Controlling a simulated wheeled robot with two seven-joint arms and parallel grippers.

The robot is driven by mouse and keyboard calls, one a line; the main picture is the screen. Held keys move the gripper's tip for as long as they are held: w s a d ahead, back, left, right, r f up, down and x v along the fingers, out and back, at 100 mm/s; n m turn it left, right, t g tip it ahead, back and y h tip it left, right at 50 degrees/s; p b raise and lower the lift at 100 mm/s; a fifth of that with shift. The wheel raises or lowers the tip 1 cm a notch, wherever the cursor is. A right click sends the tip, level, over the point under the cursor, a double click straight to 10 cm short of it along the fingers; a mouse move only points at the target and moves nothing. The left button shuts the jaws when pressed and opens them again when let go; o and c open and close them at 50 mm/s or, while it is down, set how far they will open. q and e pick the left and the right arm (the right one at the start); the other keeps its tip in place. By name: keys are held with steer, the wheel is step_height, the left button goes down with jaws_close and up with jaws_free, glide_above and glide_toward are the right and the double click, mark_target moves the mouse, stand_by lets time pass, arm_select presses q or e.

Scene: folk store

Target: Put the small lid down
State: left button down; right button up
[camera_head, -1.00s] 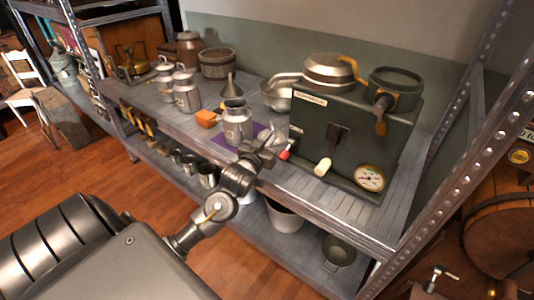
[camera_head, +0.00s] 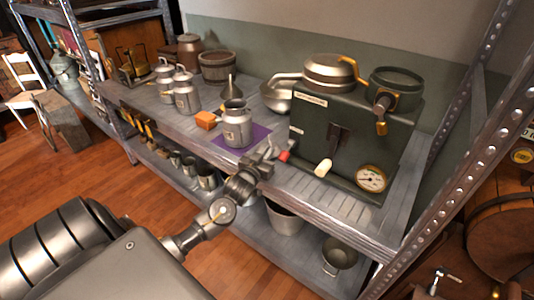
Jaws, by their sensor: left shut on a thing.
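My left gripper (camera_head: 272,154) is low over the front edge of the shelf, just right of the open milk can. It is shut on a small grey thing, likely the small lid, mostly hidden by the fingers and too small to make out. The open milk can (camera_head: 237,128) stands upright, without a lid, on a purple mat (camera_head: 225,143). The gripper is apart from the can, near the mat's right side. My right gripper is not in view.
The shelf front (camera_head: 300,187) right of the gripper is bare.

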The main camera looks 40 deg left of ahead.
arm_select(q)
steer(key=shift+f, duration=0.1)
steer(key=c, duration=1.6)
jaws_free()
steer(key=shift+c, duration=0.2)
steer(key=shift+o, duration=0.4)
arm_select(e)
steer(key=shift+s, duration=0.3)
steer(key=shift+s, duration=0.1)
